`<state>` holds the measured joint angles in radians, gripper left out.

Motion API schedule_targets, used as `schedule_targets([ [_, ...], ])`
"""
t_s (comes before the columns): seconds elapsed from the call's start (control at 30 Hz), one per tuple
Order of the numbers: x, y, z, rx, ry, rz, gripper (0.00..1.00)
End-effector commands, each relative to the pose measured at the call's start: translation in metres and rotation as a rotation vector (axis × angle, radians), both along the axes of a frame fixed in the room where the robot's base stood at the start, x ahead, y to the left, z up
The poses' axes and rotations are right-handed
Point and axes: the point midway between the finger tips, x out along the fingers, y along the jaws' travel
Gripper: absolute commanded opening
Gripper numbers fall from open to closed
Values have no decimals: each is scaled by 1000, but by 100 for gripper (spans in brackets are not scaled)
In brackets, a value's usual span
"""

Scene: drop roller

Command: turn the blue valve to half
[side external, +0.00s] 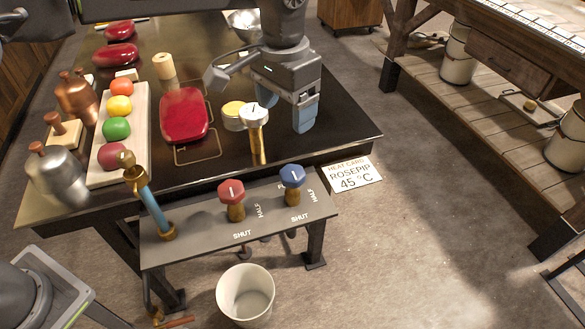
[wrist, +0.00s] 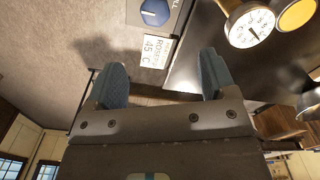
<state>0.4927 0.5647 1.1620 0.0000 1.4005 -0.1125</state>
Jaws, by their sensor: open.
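The blue valve (side external: 292,176) stands on a brass stem on the right part of the grey bench in the side external view. Its white pointer line shows on top, and "HALF" and "SHUT" labels are printed near it. In the wrist view the blue valve (wrist: 155,12) is at the top, partly cut off. My gripper (side external: 305,118) is above the dark table, behind the valve and apart from it. In the wrist view my gripper (wrist: 160,85) has its two blue-grey fingers apart with nothing between them.
A red valve (side external: 231,192) stands left of the blue one. A gauge (side external: 254,115) on a brass post is left of my gripper. A brass spout (side external: 135,180) is at the bench's left end. A white bucket (side external: 246,294) stands below. A heat card (side external: 352,175) lies right.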

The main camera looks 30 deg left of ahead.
Motion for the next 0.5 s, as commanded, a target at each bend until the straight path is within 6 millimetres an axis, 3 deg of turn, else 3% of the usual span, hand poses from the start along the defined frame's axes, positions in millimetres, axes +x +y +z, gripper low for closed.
schedule_targets([
  [0.1,3,-11,-9,7,12,-12,78],
  [0.27,3,-12,-21,9,16,-13,78],
  [0.5,2,-11,-67,10,19,-13,78],
])
